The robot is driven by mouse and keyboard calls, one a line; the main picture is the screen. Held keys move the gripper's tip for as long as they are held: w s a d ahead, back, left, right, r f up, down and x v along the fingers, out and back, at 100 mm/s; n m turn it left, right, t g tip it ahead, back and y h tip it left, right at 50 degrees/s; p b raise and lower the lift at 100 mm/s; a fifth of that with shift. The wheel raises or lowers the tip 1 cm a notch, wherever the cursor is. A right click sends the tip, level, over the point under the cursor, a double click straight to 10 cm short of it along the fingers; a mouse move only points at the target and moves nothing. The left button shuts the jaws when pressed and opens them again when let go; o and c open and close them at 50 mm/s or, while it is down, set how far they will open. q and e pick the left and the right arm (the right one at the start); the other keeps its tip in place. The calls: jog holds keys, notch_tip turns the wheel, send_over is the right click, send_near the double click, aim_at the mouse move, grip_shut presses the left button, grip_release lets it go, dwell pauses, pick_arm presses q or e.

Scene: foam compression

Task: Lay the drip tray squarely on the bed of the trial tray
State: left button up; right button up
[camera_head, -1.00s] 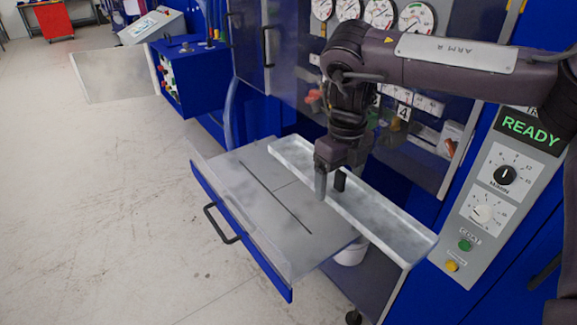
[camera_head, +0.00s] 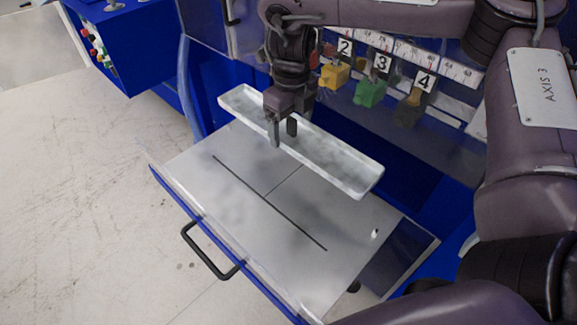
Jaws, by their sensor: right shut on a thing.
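The drip tray (camera_head: 335,168) is a long, shallow, pale grey tray with a low rim. It lies level over the back edge of the trial tray, roughly along its length. It appears slightly raised, but I cannot tell the gap. The trial tray (camera_head: 225,212) is a pulled-out drawer with a flat grey bed, a dark slot, a blue front and a black handle. My right gripper (camera_head: 284,132) points down and is shut on the drip tray's near long rim, left of its middle. My left gripper is not in view.
Behind the drip tray, the blue machine carries yellow (camera_head: 334,76), green (camera_head: 370,91) and dark (camera_head: 408,110) pieces under numbers 2, 3 and 4. A blue cabinet (camera_head: 130,45) stands at upper left. The front of the bed is clear, apart from a small white spot near its right end.

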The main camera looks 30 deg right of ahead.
notch_tip(320, 180, down, 6)
jog(key=shift+r+b, duration=0.25)
jog(key=shift+b, duration=0.1)
send_over(290, 175)
notch_tip(290, 175, down, 5)
jog(key=shift+f+b, duration=0.1)
jog(key=shift+b, duration=0.3)
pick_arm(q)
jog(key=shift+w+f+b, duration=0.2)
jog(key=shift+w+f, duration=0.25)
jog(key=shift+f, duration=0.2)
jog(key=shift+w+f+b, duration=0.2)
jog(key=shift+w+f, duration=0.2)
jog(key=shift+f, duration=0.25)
pick_arm(e)
jog(key=shift+f, duration=1.85)
jog(key=o, duration=1)
jog(key=shift+f, duration=0.1)
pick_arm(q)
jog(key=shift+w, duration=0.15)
pick_arm(e)
jog(key=shift+o, duration=0.3)
pick_arm(q)
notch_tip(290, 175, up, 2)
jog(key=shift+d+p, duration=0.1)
jog(key=shift+p, duration=0.85)
pick_arm(e)
notch_tip(290, 175, up, 12)
jog(key=shift+r, duration=0.15)
jog(key=shift+s, duration=0.1)
